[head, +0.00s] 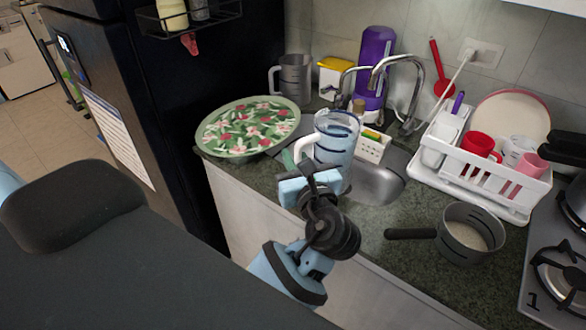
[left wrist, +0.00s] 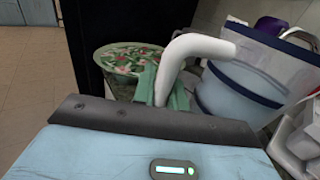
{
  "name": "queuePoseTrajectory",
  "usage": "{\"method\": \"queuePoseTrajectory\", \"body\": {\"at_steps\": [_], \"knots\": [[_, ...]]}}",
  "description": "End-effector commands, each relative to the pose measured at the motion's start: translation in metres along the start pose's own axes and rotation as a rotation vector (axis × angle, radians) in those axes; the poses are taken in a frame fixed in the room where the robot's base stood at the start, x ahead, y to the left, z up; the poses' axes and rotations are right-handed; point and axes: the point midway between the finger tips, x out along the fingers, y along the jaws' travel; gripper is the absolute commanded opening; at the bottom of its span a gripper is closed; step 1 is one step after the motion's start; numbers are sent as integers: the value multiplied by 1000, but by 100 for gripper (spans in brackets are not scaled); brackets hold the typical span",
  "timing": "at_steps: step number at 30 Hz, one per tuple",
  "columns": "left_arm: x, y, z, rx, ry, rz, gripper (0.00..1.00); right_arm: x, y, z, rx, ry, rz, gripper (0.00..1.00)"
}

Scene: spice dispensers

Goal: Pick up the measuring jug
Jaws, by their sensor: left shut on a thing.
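The measuring jug (head: 338,137) is clear with blue bands and a white handle. It stands out at the sink's near left side in the head view, roughly upright. My left gripper (head: 303,163) is shut on its handle. In the left wrist view the white handle (left wrist: 196,46) passes between the green fingertips (left wrist: 164,88), and the jug's body (left wrist: 245,85) fills the right side, tilted in that picture. The jug's base is partly hidden by my gripper, so I cannot tell whether it is clear of the surface. My right gripper is not in view.
A round floral tray (head: 247,125) lies left of the jug, with a grey jug (head: 295,78) behind. The faucet (head: 395,62) and sponge holder (head: 372,147) are close behind and right. A dish rack (head: 470,165) and saucepan (head: 470,232) stand right of the sink (head: 377,187).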

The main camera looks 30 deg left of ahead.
Motion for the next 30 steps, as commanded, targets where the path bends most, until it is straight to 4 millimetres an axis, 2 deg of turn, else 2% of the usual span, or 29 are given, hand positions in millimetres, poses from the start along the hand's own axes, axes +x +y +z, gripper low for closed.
{"method": "queuePoseTrajectory", "body": {"at_steps": [1, 10, 30], "knots": [[2, -1, 6, -9, -6, 0, 0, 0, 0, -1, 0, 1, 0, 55], [8, -6, 16, -8, -6, -5, 0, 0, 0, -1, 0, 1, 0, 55], [11, -7, 19, -7, -5, -7, 0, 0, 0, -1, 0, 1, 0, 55]]}}
